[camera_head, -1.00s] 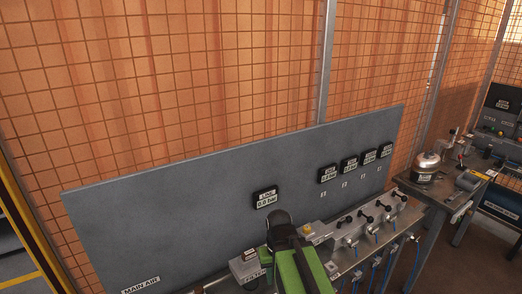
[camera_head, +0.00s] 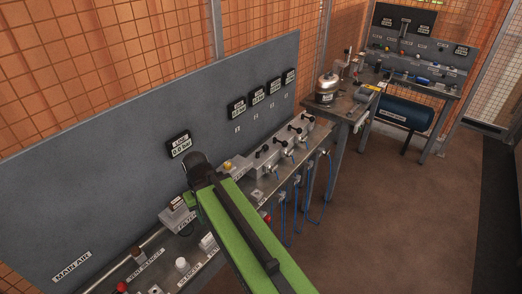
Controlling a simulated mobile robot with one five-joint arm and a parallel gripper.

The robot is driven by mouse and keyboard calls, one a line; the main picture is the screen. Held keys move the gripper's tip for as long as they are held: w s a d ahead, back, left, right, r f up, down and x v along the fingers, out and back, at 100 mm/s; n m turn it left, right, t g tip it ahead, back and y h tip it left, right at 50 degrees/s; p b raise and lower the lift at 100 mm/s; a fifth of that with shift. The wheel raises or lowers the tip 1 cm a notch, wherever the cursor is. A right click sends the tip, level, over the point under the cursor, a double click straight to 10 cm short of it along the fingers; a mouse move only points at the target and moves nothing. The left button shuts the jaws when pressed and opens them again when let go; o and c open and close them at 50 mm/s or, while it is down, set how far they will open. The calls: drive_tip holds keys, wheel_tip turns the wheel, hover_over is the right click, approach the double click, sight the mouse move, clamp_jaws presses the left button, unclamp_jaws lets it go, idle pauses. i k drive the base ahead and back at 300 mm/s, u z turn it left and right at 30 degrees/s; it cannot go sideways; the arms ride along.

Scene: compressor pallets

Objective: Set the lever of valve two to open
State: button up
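A row of several valves with black-knobbed levers stands on a metal manifold along the bench, right of centre. The second valve from the left (camera_head: 277,141) sits under the second small number plate (camera_head: 256,116); its number and whether its lever is open or closed are too small to tell. The first lever (camera_head: 257,155) is to its left. My green and black arm reaches up from the bottom, ending in a black joint left of the valves. My gripper's fingers cannot be made out, and the arm is clear of the valve levers.
A grey panel (camera_head: 110,190) behind the bench carries a line gauge (camera_head: 179,145) and several smaller gauges (camera_head: 257,95). Blue hoses (camera_head: 297,200) hang below the manifold. A side table with a silver vessel (camera_head: 327,88) stands right. A blue tank (camera_head: 403,112) is farther back. Open floor (camera_head: 400,210) lies right.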

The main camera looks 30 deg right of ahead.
sight(285, 144)
drive_tip(key=u, duration=2.3)
drive_tip(key=k, duration=1.35)
drive_tip(key=z, duration=0.7)
drive_tip(key=i, duration=1.25)
drive_tip(key=u, duration=0.1)
